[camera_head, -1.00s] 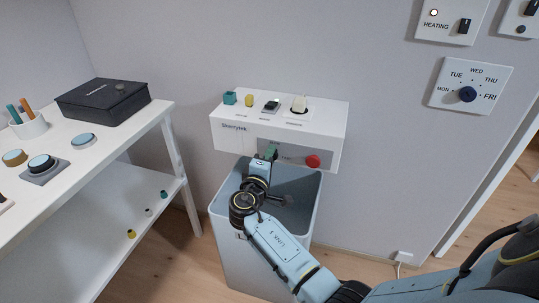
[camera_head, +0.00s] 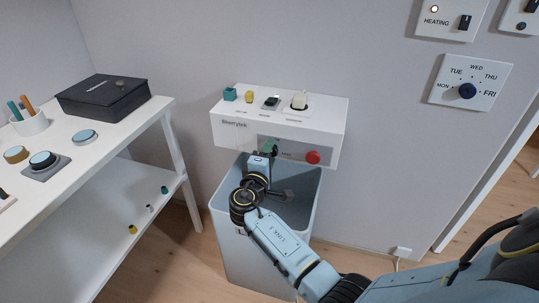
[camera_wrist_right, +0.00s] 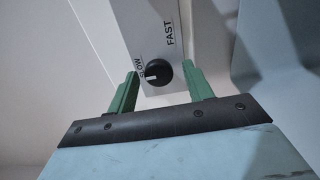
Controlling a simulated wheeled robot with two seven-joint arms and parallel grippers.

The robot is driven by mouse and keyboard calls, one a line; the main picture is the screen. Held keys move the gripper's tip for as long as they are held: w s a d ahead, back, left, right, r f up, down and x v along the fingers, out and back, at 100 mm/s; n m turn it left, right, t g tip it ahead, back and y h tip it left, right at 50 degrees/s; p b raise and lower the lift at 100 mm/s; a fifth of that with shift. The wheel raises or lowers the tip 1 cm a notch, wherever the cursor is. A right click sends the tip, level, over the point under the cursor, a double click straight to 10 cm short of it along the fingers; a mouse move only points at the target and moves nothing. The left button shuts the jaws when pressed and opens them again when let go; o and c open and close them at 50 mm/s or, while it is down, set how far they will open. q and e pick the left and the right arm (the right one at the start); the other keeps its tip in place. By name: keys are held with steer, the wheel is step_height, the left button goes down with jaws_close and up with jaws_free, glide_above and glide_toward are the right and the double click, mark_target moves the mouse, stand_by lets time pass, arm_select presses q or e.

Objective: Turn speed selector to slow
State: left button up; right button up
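The speed selector (camera_wrist_right: 157,73) is a small round black knob with a white mark, on a grey panel labelled SLOW and FAST. In the right wrist view its mark points left, near the lower end of the SLOW label. My right gripper (camera_wrist_right: 161,72) is open, with one green finger on each side of the knob; I see gaps beside it and cannot tell any contact. In the head view my right gripper (camera_head: 268,148) is at the front of the white shredder unit (camera_head: 232,128) and hides the selector. My left gripper is not in view.
A red button (camera_head: 313,157) is right of my gripper on the same panel. A grey bin (camera_head: 230,240) stands below the unit. Small controls, including a yellow one (camera_head: 249,97), are on its top. A white shelf table (camera_head: 120,140) stands left.

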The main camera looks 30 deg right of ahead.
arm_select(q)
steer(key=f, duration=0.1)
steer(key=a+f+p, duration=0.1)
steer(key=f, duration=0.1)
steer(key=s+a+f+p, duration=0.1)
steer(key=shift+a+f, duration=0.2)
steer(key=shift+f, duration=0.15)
arm_select(e)
steer(key=v, duration=1.3)
steer(key=shift+s, duration=0.15)
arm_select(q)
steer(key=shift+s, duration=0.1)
arm_select(e)
steer(key=shift+a, duration=0.1)
